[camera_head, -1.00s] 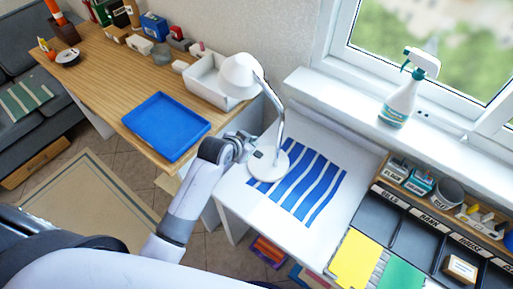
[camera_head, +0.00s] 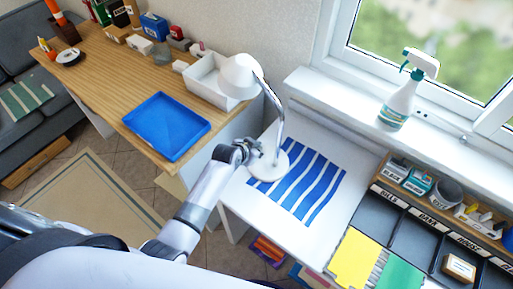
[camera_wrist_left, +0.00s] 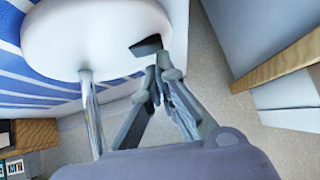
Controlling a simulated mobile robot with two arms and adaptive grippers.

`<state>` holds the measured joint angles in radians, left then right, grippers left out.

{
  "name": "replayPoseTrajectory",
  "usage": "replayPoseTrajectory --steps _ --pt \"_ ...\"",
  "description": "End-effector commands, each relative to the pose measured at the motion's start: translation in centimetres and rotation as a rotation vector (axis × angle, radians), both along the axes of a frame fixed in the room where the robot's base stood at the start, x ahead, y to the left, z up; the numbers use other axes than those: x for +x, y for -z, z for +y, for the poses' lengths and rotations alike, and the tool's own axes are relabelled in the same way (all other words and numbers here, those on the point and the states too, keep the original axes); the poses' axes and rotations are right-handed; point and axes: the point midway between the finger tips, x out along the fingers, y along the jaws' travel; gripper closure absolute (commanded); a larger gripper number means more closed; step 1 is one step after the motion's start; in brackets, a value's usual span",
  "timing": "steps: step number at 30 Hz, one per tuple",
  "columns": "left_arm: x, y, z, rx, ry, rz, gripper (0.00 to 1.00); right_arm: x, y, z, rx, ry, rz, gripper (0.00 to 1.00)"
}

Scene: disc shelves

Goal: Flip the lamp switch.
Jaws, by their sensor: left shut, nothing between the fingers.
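A white desk lamp (camera_head: 240,76) with a curved chrome stem stands on a blue-and-white striped mat (camera_head: 318,188) on a white table. Its round white base (camera_head: 268,166) also fills the upper left of the left wrist view (camera_wrist_left: 80,40). A small dark switch (camera_wrist_left: 146,45) sits near the edge of the base. My left gripper (camera_head: 252,150) is at the left side of the base; in the wrist view its closed, empty fingertips (camera_wrist_left: 162,62) are right beside the switch. I cannot tell if they touch it. My right gripper is not in view.
A wooden desk with a blue tray (camera_head: 165,126) and a white bin (camera_head: 212,80) is at left. A spray bottle (camera_head: 400,100) stands on the windowsill. Dark labelled compartments (camera_head: 415,205) are at right. The white table's back part is clear.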

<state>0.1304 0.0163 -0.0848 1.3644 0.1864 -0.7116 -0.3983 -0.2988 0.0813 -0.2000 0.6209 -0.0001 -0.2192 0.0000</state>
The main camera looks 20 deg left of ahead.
Motion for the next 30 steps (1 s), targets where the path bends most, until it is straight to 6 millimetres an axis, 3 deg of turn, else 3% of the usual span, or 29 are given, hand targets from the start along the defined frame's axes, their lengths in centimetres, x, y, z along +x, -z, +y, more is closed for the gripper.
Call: replayPoseTrajectory --steps 12,30 --pt "0.1 0.8 0.4 -0.001 0.001 0.002 1.00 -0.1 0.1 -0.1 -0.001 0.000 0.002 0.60" --pt "-0.5 0.8 -1.2 -0.001 0.002 0.004 1.00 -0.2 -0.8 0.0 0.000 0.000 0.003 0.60"
